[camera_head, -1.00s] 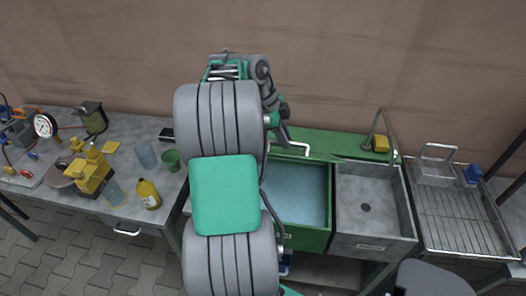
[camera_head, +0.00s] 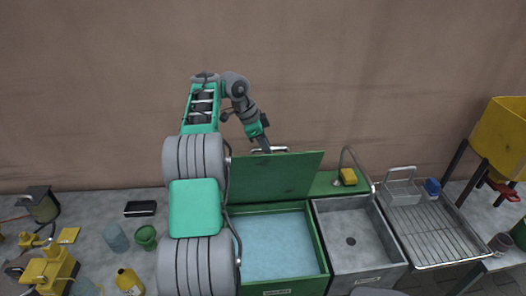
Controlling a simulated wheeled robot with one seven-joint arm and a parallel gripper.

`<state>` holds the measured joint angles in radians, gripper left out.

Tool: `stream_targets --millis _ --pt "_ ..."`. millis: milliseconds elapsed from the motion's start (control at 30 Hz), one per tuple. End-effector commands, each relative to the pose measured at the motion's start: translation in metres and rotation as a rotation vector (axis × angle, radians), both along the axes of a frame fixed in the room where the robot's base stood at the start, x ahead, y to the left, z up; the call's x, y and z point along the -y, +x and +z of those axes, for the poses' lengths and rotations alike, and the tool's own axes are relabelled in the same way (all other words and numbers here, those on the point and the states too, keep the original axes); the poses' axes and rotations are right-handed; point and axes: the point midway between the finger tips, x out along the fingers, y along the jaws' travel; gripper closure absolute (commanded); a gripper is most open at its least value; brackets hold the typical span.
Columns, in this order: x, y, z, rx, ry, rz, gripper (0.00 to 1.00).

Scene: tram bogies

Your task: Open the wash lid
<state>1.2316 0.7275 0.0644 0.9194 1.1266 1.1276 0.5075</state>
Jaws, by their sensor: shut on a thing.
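The wash lid (camera_head: 275,177) is a flat green panel standing raised at the back of the green wash tub (camera_head: 316,249). Its broad face shows, and the tub below is uncovered, with pale blue water (camera_head: 275,243) in it. A pale bar handle (camera_head: 281,149) sits at the lid's top edge. My gripper (camera_head: 266,147) is at this handle and shut on it; the fingertips are small and partly hidden. My arm hides the left end of the lid and tub.
A grey sink (camera_head: 337,212) with a tap and yellow sponge (camera_head: 348,177) adjoins the tub on the right, then a wire drainer (camera_head: 433,238). A green cup (camera_head: 146,236), yellow bottle (camera_head: 129,281) and black tray (camera_head: 140,208) stand left. The wall is close behind.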

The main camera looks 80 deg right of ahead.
Motion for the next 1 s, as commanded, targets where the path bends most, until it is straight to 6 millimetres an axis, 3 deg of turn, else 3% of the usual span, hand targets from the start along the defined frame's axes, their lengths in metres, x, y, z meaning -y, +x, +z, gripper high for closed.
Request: stream_targets --millis 33,467,500,733,1000 --pt "-0.0008 0.0024 -0.0085 0.0 0.019 0.009 1.0" --pt "0.0001 -0.0005 -0.0098 0.001 0.024 0.004 1.0" --pt "0.0 -0.0005 -0.0098 0.001 0.024 0.004 0.81" --pt "0.0014 -0.004 -0.0056 0.001 0.015 -0.003 0.63" --pt "0.002 -0.0045 -0.0035 0.001 0.01 -0.006 0.62"
